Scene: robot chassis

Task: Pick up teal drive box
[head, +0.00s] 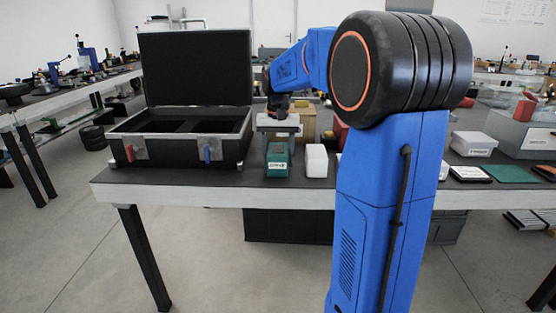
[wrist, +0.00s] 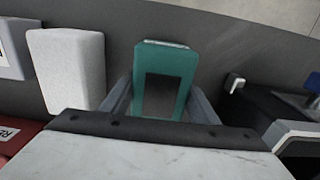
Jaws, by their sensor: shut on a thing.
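The teal drive box (head: 278,163) stands near the front edge of the table, right of the open black case, with a white label on its front. My gripper (head: 278,142) is above it, pointing down, with its fingers around the box. In the wrist view the teal box (wrist: 166,70) shows between the two grey fingers of my gripper (wrist: 160,100), one finger at each side. The gripper is shut on the box. The box's far end and top show; its near part is hidden by the gripper body. I cannot tell whether it is lifted off the table.
A white box (head: 316,160) stands close to the right of the teal box; the open black case (head: 180,130) stands to the left. A tan box (head: 304,122) is behind. Bare tabletop (wrist: 220,50) lies beyond the box in the wrist view.

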